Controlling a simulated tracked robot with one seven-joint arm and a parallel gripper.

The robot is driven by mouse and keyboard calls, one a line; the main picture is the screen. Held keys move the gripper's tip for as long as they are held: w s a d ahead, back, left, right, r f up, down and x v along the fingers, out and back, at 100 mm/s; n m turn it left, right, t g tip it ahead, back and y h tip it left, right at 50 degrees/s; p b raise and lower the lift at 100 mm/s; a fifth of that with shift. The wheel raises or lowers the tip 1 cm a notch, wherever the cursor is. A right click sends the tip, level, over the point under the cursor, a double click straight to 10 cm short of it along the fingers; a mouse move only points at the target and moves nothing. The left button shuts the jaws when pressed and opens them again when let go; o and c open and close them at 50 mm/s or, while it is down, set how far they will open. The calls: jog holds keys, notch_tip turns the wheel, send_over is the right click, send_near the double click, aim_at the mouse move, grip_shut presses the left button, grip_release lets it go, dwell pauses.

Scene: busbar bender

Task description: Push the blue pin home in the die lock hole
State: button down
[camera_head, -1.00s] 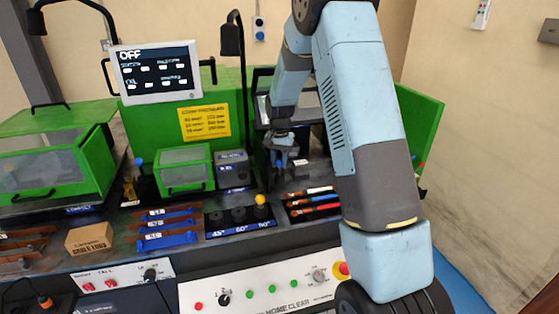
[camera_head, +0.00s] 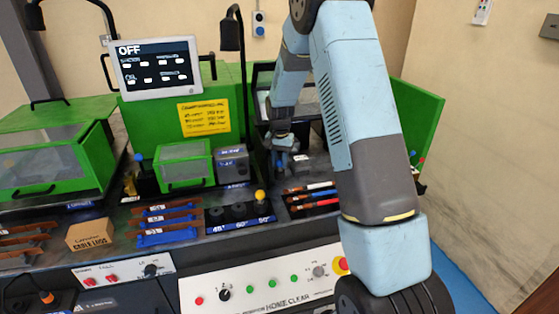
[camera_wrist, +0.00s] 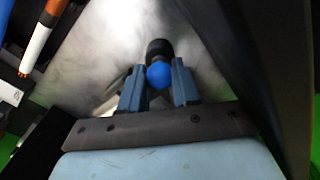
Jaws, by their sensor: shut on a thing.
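My gripper (camera_wrist: 158,86) is shut on the blue pin (camera_wrist: 159,75), whose round blue head sits between the two fingers in the wrist view. A dark round part shows just beyond the blue head. The pin's shaft and the die lock hole are hidden, so I cannot tell how deep the pin sits. In the head view my gripper (camera_head: 281,167) is low inside the open bay of the green machine (camera_head: 415,125), where the pin is too small to make out clearly.
Several coloured bars (camera_head: 312,198) lie right of my gripper. Dies (camera_head: 238,213), one with a yellow knob (camera_head: 260,195), stand front left. A grey block (camera_head: 232,164) and a green guard box (camera_head: 184,165) are further left. A dark wall (camera_wrist: 285,70) rises close on the right in the wrist view.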

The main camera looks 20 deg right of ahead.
jog(key=shift+f, duration=0.1)
jog(key=c, duration=0.7)
grip_release()
jog(key=shift+c, duration=0.2)
notch_tip(320, 180, up, 14)
jog(key=shift+f, duration=0.2)
